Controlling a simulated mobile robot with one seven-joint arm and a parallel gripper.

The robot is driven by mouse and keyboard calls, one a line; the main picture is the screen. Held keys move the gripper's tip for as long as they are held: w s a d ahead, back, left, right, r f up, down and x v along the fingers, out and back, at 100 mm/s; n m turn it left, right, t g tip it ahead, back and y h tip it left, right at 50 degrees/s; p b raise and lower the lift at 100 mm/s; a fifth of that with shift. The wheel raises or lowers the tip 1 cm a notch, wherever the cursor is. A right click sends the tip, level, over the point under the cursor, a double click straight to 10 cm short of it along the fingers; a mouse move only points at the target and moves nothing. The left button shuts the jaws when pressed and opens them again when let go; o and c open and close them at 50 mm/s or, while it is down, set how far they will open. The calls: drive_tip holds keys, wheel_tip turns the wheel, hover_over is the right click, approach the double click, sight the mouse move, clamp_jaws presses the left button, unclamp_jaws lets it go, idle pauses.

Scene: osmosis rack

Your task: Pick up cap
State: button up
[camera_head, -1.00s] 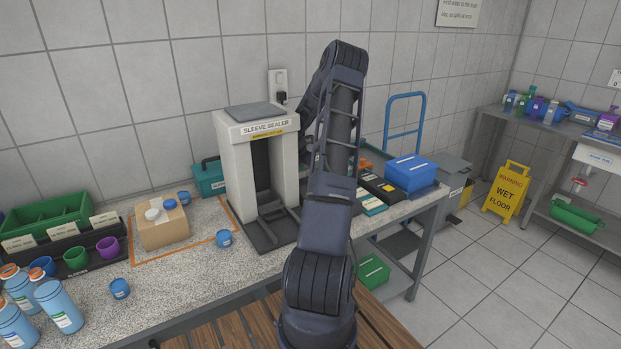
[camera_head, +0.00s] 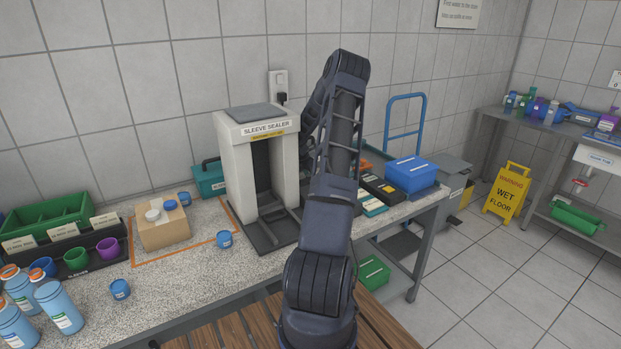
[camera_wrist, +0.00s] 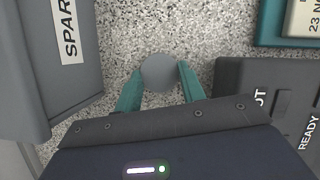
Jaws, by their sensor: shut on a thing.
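A round grey cap (camera_wrist: 159,73) sits between the two teal fingers of my gripper (camera_wrist: 161,68) in the wrist view. The fingers are shut on its sides, and its flat top faces the camera. Speckled countertop (camera_wrist: 180,25) shows beyond it; I cannot tell whether the cap touches the counter. In the head view my gripper and this cap are hidden behind my arm and the sleeve sealer.
In the wrist view, a grey box marked "SPAR" (camera_wrist: 45,60) stands close on the left. A dark case marked "READY" (camera_wrist: 265,90) lies close on the right, with a teal box (camera_wrist: 283,28) beyond. The sleeve sealer (camera_head: 233,150) stands beside my arm.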

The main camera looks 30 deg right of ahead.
wheel_tip(320, 180, up, 36)
drive_tip(key=f, duration=0.1)
drive_tip(key=w+a+n+t, duration=0.1)
drive_tip(key=w+a+n, duration=0.15)
drive_tip(key=a, duration=0.65)
drive_tip(key=w+a+n, duration=0.1)
drive_tip(key=w+a, duration=0.2)
drive_tip(key=a, duration=0.5)
drive_tip(key=n+t+y, duration=0.2)
drive_tip(key=n+y, duration=0.2)
drive_tip(key=n, duration=0.8)
hover_over(152, 206)
drive_tip(key=s, duration=0.2)
wheel_tip(152, 206, down, 4)
drive_tip(key=shift+t, duration=0.3)
wheel_tip(152, 206, down, 21)
drive_tip(key=shift+w+r, duration=0.1)
drive_tip(key=shift+w, duration=0.05)
